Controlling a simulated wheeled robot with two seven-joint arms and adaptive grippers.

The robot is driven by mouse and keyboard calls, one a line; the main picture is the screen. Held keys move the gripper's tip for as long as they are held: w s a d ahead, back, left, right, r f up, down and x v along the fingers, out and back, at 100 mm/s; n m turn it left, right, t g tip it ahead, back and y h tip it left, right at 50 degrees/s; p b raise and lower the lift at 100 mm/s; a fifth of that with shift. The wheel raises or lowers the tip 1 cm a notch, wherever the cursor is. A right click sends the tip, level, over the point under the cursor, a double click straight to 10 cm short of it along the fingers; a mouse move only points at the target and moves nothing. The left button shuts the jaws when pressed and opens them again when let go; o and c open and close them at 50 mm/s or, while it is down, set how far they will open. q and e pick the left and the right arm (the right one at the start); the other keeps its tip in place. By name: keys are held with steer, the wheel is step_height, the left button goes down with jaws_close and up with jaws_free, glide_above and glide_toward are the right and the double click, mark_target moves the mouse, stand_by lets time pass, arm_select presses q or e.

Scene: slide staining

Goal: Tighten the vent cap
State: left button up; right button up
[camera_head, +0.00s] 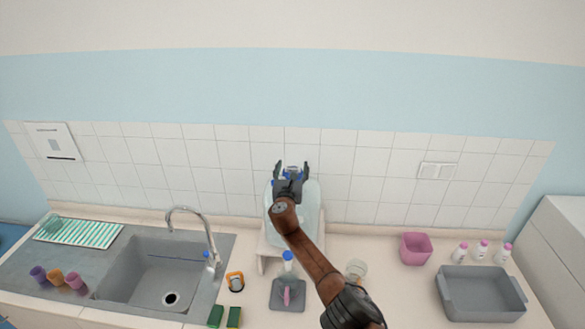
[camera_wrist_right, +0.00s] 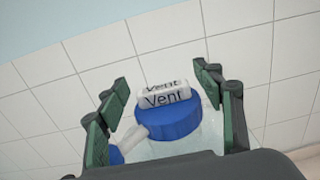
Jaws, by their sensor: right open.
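The vent cap (camera_wrist_right: 168,122) is a ridged blue cap on the neck of a large clear container, with a white piece marked "Vent" (camera_wrist_right: 163,97) on top. In the right wrist view it sits between the two fingers of my right gripper (camera_wrist_right: 165,105), which is open and apart from it on both sides. In the head view my right gripper (camera_head: 291,170) is over the top of the translucent container (camera_head: 310,215), which stands on a white stand (camera_head: 262,250). The arm hides part of the container. My left gripper is not in view.
A sink (camera_head: 140,280) with a tall faucet (camera_head: 195,222) is at left. A pink container (camera_head: 415,248), small white bottles (camera_head: 483,249) and a grey basin (camera_head: 482,298) are at right. The tiled wall (camera_head: 355,170) is close behind.

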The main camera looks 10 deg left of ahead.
mark_target(292, 169)
steer(key=shift+f, duration=0.1)
steer(key=shift+s+a+f, duration=0.2)
steer(key=shift+s+a, duration=0.1)
steer(key=shift+s, duration=0.3)
steer(key=shift+s+d+r, duration=0.1)
steer(key=shift+s+d, duration=0.1)
steer(key=shift+s, duration=0.25)
steer(key=shift+s+d+r, duration=0.1)
steer(key=shift+s+d, duration=0.1)
steer(key=shift+s, duration=0.25)
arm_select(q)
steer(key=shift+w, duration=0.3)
arm_select(e)
steer(key=s, duration=0.9)
steer(key=shift+d, duration=0.1)
